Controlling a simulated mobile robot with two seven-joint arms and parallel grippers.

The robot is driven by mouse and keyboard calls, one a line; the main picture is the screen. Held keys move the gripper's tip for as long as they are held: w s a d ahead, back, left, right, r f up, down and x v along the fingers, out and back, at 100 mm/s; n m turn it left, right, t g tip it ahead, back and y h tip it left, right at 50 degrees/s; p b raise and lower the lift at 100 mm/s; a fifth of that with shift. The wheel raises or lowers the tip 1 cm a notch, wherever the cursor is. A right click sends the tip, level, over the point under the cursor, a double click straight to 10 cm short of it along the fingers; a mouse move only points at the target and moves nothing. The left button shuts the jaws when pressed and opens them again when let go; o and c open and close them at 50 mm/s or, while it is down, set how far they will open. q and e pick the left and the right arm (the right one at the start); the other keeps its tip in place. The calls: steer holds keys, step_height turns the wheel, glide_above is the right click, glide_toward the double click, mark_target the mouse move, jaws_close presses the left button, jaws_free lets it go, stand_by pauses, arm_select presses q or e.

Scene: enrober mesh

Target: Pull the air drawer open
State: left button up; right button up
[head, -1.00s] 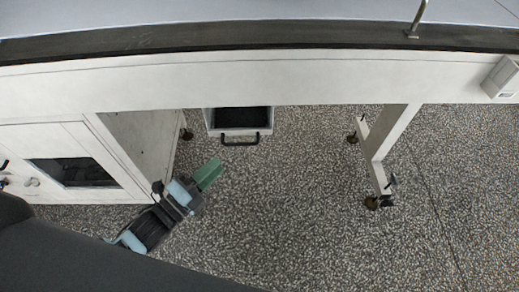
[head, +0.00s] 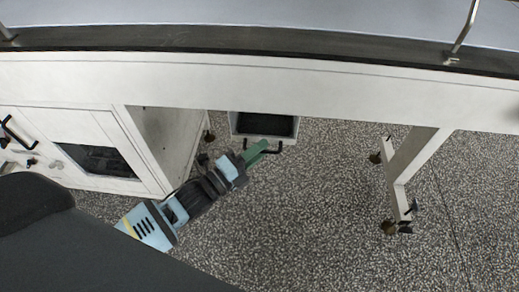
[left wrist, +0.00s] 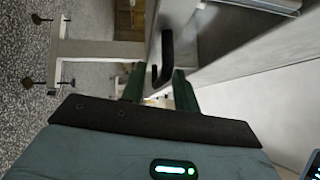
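The air drawer (head: 285,137) is a pale box with a dark inside under the bench, in the upper middle of the head view. Part of its open top shows. Its black bar handle (head: 278,148) is on the front, and the handle also shows in the left wrist view (left wrist: 167,52). My left gripper (head: 257,150) is at the handle, with green fingers. In the left wrist view my left gripper (left wrist: 158,74) has its fingers apart, with the handle end between them. Whether a finger touches the handle I cannot tell. My right gripper is out of view.
The white bench (head: 330,88) spans the top of the head view. A cabinet with a dark window (head: 98,160) stands at left. A bench leg on casters (head: 400,180) stands at right. The speckled floor (head: 310,220) between is clear.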

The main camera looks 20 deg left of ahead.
arm_select(q)
steer(key=shift+w+d, duration=0.1)
steer(key=shift+w, duration=0.15)
jaws_close()
steer(key=shift+s, duration=0.1)
steer(key=s+d+p, duration=0.3)
steer(key=s+p, duration=0.1)
steer(key=s, duration=0.7)
steer(key=shift+s+d, duration=0.15)
